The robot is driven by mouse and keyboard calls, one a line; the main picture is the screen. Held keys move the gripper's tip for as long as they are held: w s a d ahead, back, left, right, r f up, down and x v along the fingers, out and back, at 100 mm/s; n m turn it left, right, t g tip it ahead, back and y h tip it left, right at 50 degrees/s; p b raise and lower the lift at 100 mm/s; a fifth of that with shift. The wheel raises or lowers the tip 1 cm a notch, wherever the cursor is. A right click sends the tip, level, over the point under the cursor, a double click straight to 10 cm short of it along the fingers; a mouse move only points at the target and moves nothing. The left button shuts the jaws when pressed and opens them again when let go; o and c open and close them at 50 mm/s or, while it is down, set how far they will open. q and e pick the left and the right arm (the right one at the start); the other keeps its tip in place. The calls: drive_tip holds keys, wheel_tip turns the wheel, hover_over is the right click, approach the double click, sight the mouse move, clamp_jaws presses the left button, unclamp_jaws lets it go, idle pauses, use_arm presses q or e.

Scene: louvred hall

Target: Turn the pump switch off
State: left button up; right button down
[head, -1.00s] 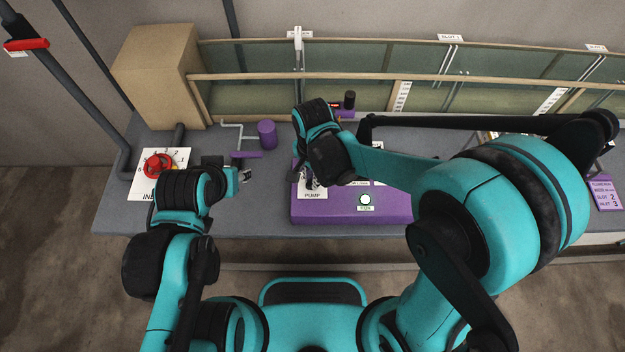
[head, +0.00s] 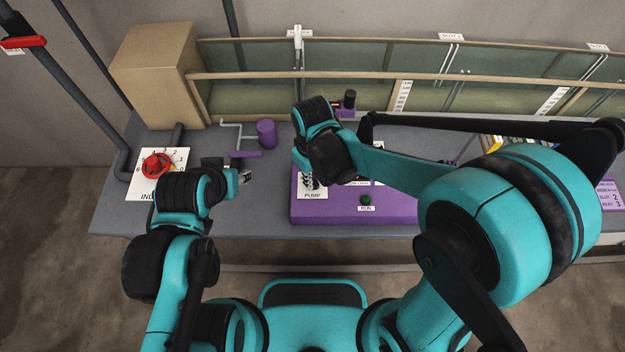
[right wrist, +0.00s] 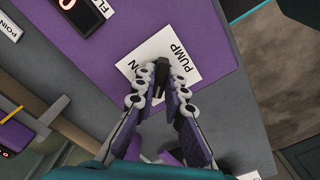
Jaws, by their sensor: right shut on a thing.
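The purple pump console (head: 390,208) stands on the grey bench. Its white PUMP plate (head: 313,194) shows at the console's left end, and also in the right wrist view (right wrist: 205,50). My right gripper (right wrist: 160,80) is over this plate, with its fingertips closed around the small black pump switch (right wrist: 159,90). The fingers hide most of the switch. The RUN lamp (head: 366,200) on the console is dark green and unlit. My left gripper (head: 245,176) is above the bench left of the console, away from the switch; its jaws are too small to read.
A red handwheel (head: 156,165) on a white dial plate is at the bench's left. A purple cylinder (head: 267,133) and a purple bar (head: 247,154) lie between it and the console. A tan box (head: 158,75) and a long glazed channel (head: 350,60) stand behind.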

drive_tip(key=c, duration=1.5)
unclamp_jaws()
drive_tip(key=shift+r, duration=0.1)
wheel_tip(320, 180, up, 7)
drive_tip(key=p, duration=0.5)
drive_tip(key=shift+p, duration=0.4)
wheel_tip(320, 180, up, 12)
